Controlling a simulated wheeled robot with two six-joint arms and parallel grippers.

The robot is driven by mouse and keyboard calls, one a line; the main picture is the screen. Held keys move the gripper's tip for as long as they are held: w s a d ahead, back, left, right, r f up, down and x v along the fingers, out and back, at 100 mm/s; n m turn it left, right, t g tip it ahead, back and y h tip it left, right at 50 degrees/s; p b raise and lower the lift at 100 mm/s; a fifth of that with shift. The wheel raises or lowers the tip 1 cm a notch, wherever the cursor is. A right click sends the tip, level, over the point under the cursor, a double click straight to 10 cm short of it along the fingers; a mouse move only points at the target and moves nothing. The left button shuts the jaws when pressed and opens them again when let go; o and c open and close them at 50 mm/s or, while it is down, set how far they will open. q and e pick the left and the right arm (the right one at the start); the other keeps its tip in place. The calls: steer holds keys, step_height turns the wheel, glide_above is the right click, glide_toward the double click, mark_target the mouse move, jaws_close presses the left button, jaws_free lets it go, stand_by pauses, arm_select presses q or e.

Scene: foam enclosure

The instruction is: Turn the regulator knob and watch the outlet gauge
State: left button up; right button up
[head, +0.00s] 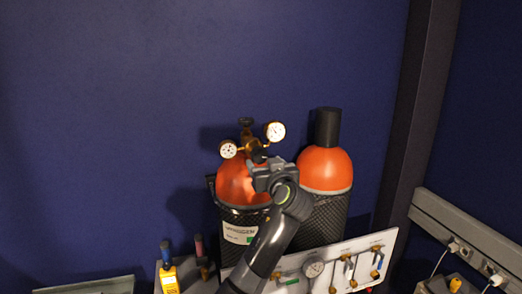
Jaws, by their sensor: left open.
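A brass regulator (254,145) sits on top of the left orange cylinder (233,180), which carries a white and green label. One round white gauge (228,149) is on its left and another (275,131) on its upper right; their readings are too small to tell. A black knob (259,156) shows low on the front of the regulator. My left gripper (261,165) is open, just below and in front of that knob, and covers part of the cylinder's top. I cannot tell if it touches the knob. My right gripper is not in view.
A second orange cylinder (325,165) with a black cap stands to the right. Below is a white panel (344,256) with a gauge and several valves. A yellow device (169,280) is at lower left. A grey rail (470,240) with plugs runs along the right wall.

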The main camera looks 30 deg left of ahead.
mark_target(261, 158)
arm_select(q)
steer(key=shift+p+x, duration=0.75)
steer(key=shift+x, duration=1.4)
steer(key=c, duration=1)
